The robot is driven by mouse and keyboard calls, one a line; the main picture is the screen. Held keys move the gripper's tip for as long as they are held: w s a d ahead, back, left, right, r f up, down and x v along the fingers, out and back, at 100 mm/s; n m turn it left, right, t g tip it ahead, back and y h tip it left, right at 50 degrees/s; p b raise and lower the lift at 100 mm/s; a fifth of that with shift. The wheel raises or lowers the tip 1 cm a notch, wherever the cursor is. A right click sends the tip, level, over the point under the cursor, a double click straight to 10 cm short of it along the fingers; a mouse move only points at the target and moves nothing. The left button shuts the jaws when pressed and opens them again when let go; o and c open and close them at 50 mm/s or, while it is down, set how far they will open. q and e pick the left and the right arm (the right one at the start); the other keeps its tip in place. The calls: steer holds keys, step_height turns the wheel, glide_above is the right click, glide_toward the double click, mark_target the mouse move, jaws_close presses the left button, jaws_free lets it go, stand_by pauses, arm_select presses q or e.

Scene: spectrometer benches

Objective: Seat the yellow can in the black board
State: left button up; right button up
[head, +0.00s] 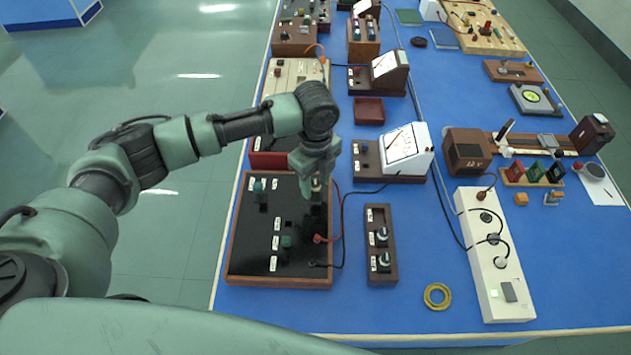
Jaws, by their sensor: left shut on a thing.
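The black board (255,260) lies in a brown wooden frame at the front left of the blue bench. Two green cans (286,241) (259,186) stand on it beside small white labels. My left gripper (316,186) is over the board's upper right part, pointing down. It is shut on a small pale thing, which I take to be the yellow can; the fingers hide most of it. I cannot tell whether the can touches the board. My right gripper is not in view.
Red and black leads (319,239) plug into the board's right side. A brown box with knobs (381,275) stands right of it, then a yellow ring (437,296) and a white power strip (490,250). A meter (405,150) stands behind. Bare blue bench lies around the ring.

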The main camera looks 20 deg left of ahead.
mark_target(316, 191)
arm_select(q)
steer(key=shift+f+b, duration=0.35)
steer(key=shift+f, duration=0.2)
steer(key=shift+f+b, duration=0.3)
steer(key=shift+f, duration=0.8)
steer(key=o, duration=1.4)
step_height(316, 191, up, 8)
steer(key=shift+f+b, duration=0.1)
steer(key=shift+b, duration=0.5)
